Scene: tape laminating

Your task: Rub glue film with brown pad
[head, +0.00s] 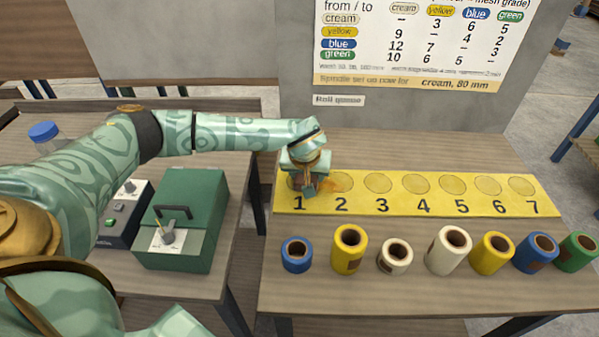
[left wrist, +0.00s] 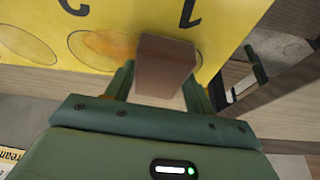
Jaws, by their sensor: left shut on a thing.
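My left gripper (head: 308,184) is over the left end of the yellow numbered board (head: 450,205), beside the 1. In the left wrist view its fingers are shut on a brown pad (left wrist: 165,66), a block whose flat end points at the board. An orange-brown smear (head: 340,184), perhaps the glue film, shows around circle 2 in the head view; a brownish tint also covers a circle (left wrist: 100,48) in the left wrist view. I cannot tell whether the pad touches the board. The gripper mostly hides circle 1. My right gripper is not in view.
Several rolls stand in front of the board, including a blue roll (head: 297,256) and a white roll (head: 449,250). A green box with a handle (head: 185,235) is on the left table (head: 245,150). A chart (head: 420,40) stands behind. A gap separates the tables.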

